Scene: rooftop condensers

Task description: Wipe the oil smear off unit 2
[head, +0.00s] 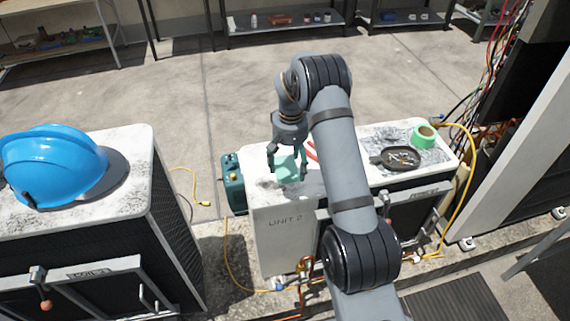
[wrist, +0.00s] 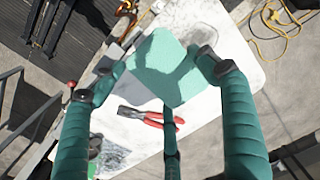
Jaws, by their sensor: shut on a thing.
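Unit 2 (head: 285,240) is a white-topped condenser with its name on the front panel. My gripper (head: 287,160) is over the left part of its top, shut on a teal cloth (head: 287,172). I cannot tell whether the cloth touches the surface.
Red-handled pliers (wrist: 150,118) lie on the top close to the cloth. A dark round tray (head: 386,161) and green tape roll (head: 423,136) sit at the right end. A teal case (head: 233,185) stands left of unit 2. A blue hard hat (head: 55,165) rests on the left unit.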

